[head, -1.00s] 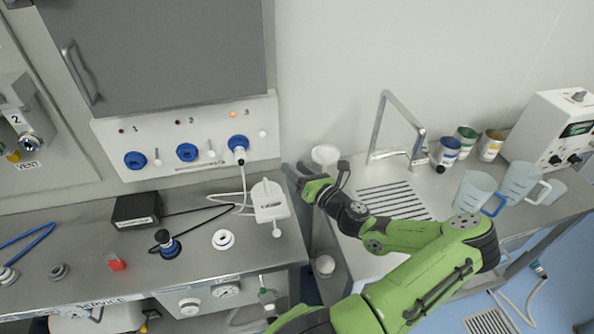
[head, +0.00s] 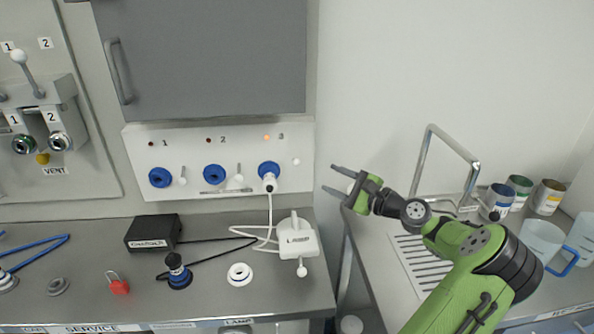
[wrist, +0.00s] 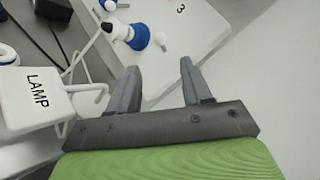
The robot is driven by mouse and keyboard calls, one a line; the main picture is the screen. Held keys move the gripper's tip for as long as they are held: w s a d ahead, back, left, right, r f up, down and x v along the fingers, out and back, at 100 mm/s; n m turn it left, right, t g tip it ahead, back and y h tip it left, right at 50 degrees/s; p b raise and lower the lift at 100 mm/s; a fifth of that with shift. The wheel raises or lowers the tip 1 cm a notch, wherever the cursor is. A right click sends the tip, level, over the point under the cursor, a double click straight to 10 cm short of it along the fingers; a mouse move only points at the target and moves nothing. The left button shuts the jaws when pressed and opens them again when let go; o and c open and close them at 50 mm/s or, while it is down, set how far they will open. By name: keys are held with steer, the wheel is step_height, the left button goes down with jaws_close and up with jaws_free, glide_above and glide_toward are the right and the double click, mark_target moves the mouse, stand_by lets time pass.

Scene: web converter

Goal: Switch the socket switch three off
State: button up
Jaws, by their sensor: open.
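The white socket panel (head: 135,140) on the wall has three blue sockets numbered 1 to 3. Switch three is a small white knob (head: 296,161) right of socket three (head: 268,170); the light above that socket glows orange. A white plug (head: 269,184) sits in socket three. In the wrist view the switch knob (wrist: 160,39) shows beside the blue socket, beyond the fingertips. My gripper (head: 329,178) is open and empty, right of the panel and apart from the knob. Its two fingers (wrist: 159,67) point toward the panel in the wrist view.
A white LAMP box (head: 297,240) stands on the bench below socket three, its cable joined to the plug. A grey cabinet (head: 205,60) hangs above the panel. A sink tap (head: 430,150) and cups (head: 497,200) are to the right.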

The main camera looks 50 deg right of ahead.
mark_target(296, 164)
steer(key=w, duration=1.3)
steer(key=shift+w+a, duration=0.25)
steer(key=shift+a, duration=0.1)
steer(key=shift+c, duration=0.5)
jaws_close()
steer(key=shift+s+f+n+t+b, duration=0.1)
steer(key=shift+f+n+t+b, duration=0.35)
steer(key=shift+b, duration=0.85)
steer(key=f+n+t+b, duration=0.1)
steer(key=n+t+b, duration=0.1)
steer(key=b, duration=0.2)
steer(key=shift+s+a+f+y, duration=0.1)
steer(key=shift+f+y, duration=0.3)
steer(key=n+t+y+b, duration=0.1)
steer(key=n+b, duration=0.1)
steer(key=f+n+t+y+b, duration=0.1)
steer(key=n+b, duration=0.2)
steer(key=shift+f+t+y, duration=0.15)
steer(key=shift+t+y, duration=0.2)
steer(key=shift+y, duration=0.05)
